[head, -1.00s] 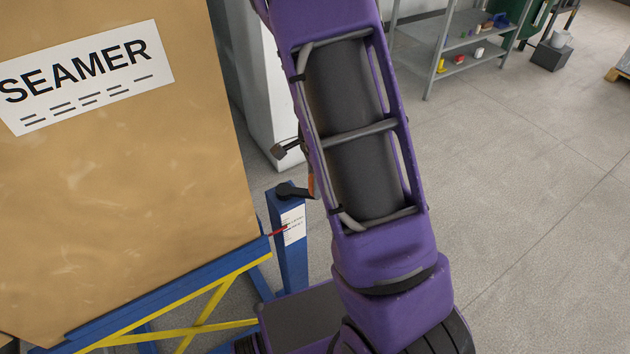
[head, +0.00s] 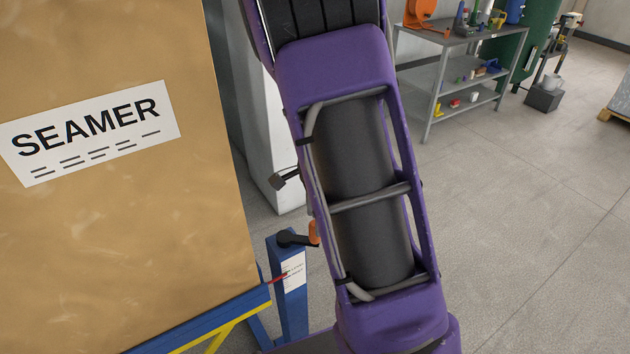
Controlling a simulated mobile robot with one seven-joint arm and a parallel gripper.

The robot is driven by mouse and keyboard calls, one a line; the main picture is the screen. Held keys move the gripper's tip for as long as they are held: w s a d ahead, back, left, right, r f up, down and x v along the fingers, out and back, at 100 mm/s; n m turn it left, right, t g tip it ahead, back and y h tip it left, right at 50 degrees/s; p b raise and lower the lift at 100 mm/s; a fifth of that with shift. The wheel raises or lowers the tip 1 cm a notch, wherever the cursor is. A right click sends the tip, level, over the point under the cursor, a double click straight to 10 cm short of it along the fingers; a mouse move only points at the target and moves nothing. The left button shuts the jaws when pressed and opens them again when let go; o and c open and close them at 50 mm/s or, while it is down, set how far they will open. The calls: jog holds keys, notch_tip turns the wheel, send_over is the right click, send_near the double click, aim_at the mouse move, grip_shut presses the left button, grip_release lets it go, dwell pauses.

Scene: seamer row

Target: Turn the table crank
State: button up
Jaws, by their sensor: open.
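The table crank (head: 290,239) is on top of a blue post (head: 291,290), left of my purple arm. It has a black arm lying roughly level and an orange grip (head: 314,232) at its right end, close to the edge of my arm in the picture. A white label and a small red pointer are on the post. My arm fills the middle of the head view and hides what is behind it. I cannot make out my gripper. A small dark block on a rod shows left of my arm, above the crank; I cannot tell what it belongs to.
A large tan panel marked SEAMER (head: 110,240) stands at the left on a blue and yellow frame (head: 225,318). A white cabinet or column (head: 275,140) is behind the crank. A grey shelf (head: 465,75) with several items stands back right.

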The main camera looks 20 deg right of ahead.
notch_tip(320, 180, up, 12)
jog(key=p, duration=0.1)
jog(key=shift+r, duration=0.1)
